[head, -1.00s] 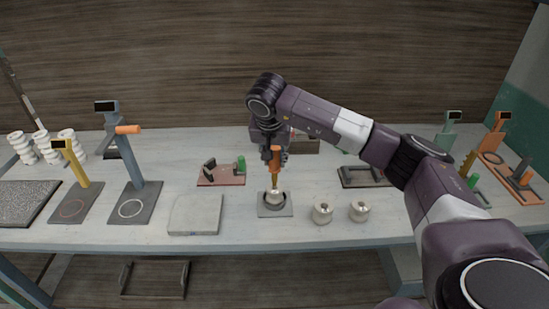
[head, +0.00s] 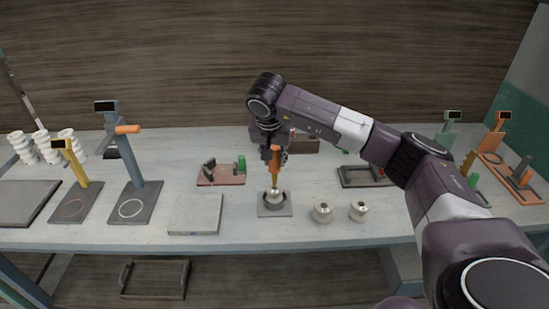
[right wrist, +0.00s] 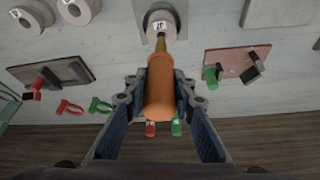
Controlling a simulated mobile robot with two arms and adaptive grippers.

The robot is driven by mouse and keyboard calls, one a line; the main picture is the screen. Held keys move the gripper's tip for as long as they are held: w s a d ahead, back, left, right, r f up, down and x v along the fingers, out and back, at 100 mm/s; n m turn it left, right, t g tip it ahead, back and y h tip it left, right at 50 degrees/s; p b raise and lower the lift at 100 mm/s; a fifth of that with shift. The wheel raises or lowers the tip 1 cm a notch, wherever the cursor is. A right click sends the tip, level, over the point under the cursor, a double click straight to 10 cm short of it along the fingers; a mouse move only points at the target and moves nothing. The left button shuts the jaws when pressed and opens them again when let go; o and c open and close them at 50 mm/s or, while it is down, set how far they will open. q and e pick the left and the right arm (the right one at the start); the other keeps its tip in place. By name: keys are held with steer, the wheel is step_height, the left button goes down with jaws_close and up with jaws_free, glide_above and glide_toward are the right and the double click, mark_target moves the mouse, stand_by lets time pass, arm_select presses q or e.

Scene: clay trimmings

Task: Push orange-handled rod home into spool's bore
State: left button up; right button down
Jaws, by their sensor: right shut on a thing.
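My right gripper (head: 273,154) is shut on the orange handle (head: 275,163) of the rod, which points down. The handle (right wrist: 160,85) fills the jaws in the right wrist view. The rod's thin brass-coloured shaft (right wrist: 161,43) runs from the handle to the spool. The pale spool (head: 275,194) sits in a grey holder (head: 275,211) on the bench, and its labelled top (right wrist: 158,25) shows in the right wrist view. The shaft's lower end meets the middle of the spool's top; how deep it sits in the bore cannot be told. My left gripper is not in view.
Two more spools (head: 322,212) stand right of the holder. A flat grey slab (head: 195,214) lies to the left. A pink plate (head: 221,176) with a green piece is behind left, and a dark tray (head: 362,177) behind right. Stands occupy both bench ends.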

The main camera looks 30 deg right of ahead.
mark_target(274, 172)
steer(key=shift+f+b, duration=2.1)
steer(key=shift+f, duration=1.25)
stand_by(4.7)
